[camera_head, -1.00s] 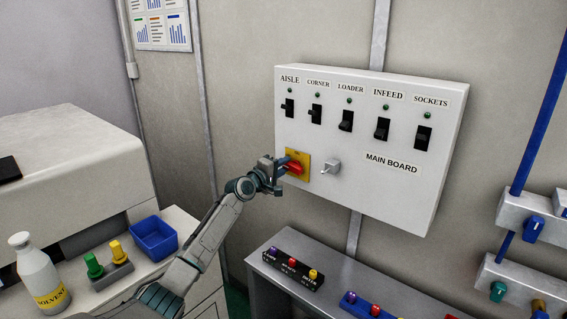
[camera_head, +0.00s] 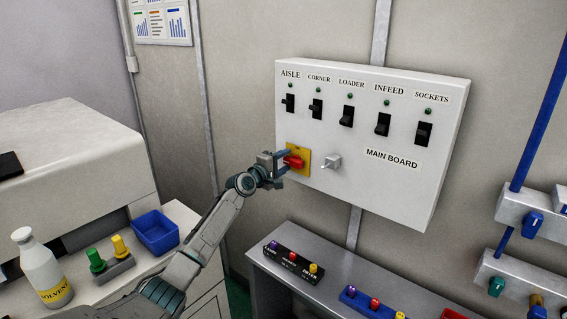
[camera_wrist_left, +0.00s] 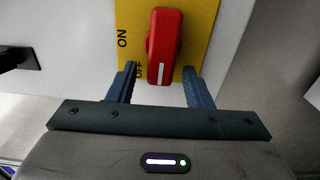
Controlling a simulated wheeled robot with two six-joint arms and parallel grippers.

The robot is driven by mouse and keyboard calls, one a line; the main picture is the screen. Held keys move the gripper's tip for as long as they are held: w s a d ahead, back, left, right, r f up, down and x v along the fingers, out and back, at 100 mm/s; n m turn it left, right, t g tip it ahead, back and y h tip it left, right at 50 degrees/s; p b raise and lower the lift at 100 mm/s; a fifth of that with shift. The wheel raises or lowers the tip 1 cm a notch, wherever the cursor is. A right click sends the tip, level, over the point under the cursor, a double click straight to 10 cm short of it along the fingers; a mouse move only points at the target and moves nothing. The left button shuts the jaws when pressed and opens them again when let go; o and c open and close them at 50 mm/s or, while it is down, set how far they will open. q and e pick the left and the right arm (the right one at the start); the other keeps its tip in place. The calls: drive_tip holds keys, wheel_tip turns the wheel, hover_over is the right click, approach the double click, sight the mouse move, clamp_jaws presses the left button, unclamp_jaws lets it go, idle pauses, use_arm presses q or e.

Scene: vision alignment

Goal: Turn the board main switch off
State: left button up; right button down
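The white main board (camera_head: 345,195) hangs on the wall. It carries a red rotary handle (camera_head: 295,161) on a yellow plate at its lower left. My left gripper (camera_head: 284,163) is at this handle, with its fingers open. In the left wrist view the red handle (camera_wrist_left: 164,45) stands upright between the two fingers (camera_wrist_left: 160,85), with a gap on each side. Its white mark is at the lower end. ON is printed to its left; another label below is partly hidden by the left finger. My right gripper is not in view.
A grey toggle (camera_head: 331,162) sits just right of the yellow plate. Several black breaker switches (camera_head: 347,116) line the board above. A bench (camera_head: 335,262) with knob blocks stands below. A solvent bottle (camera_head: 42,268) and blue bin (camera_head: 155,233) stand at left.

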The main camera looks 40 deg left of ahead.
use_arm(q)
drive_tip(key=shift+s+f, duration=0.1)
drive_tip(key=shift+s, duration=0.15)
drive_tip(key=s, duration=1)
drive_tip(key=shift+s+a+b, duration=0.15)
drive_tip(key=shift+a+b, duration=0.25)
